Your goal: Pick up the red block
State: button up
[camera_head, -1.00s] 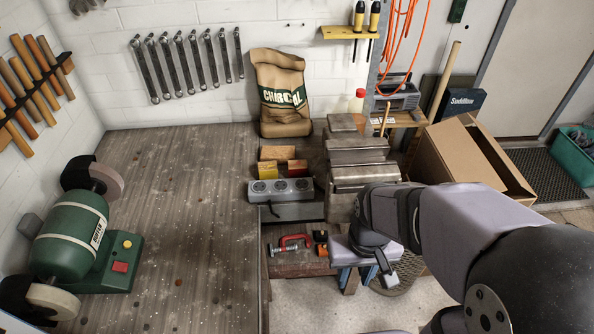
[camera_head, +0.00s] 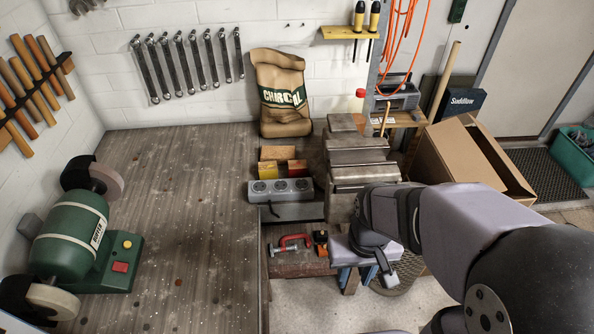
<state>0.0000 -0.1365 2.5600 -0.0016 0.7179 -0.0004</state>
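A small red block (camera_head: 297,168) stands on the bench behind a grey power strip (camera_head: 281,190). It is beside a yellow block (camera_head: 268,169), and a wooden block (camera_head: 277,153) is just behind them. The lower front of the red block is partly hidden by the strip. My arm reaches in from the right, and its end, with my gripper (camera_head: 387,275), is low and right of the vise, well apart from the red block. The fingers are too small and dark to tell whether they are open, and I see nothing held.
A large metal vise (camera_head: 358,160) stands right of the blocks, between them and my arm. A charcoal bag (camera_head: 283,95) stands behind the blocks. A red clamp (camera_head: 292,241) lies on a lower surface in front. A green grinder (camera_head: 75,235) is far left, with clear bench (camera_head: 190,220) between.

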jog(key=o, duration=0.6)
jog(key=shift+o, duration=0.2)
